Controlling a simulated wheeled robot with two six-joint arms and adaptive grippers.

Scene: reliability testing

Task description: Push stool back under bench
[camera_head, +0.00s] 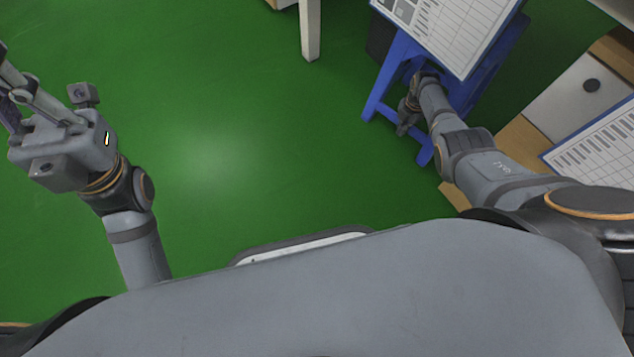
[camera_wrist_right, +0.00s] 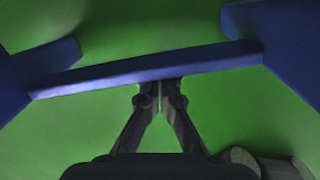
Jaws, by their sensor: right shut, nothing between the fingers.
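The blue stool (camera_head: 384,88) stands on the green floor at the upper right of the head view, partly covered by a printed sheet on a board and by my right arm. My right gripper (camera_head: 405,122) is low among the stool's legs. In the right wrist view, its shut, empty fingertips (camera_wrist_right: 160,84) are at the lower edge of a blue stool crossbar (camera_wrist_right: 150,70); I cannot tell if they touch. My left gripper (camera_head: 12,95) is raised at the left edge, far from the stool, its fingers partly cut off. I cannot clearly pick out the bench.
The printed board (camera_head: 455,30) overlaps the stool's top from this view. A pale furniture leg (camera_head: 311,30) stands at the top. The green floor (camera_head: 230,150) between my arms is clear.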

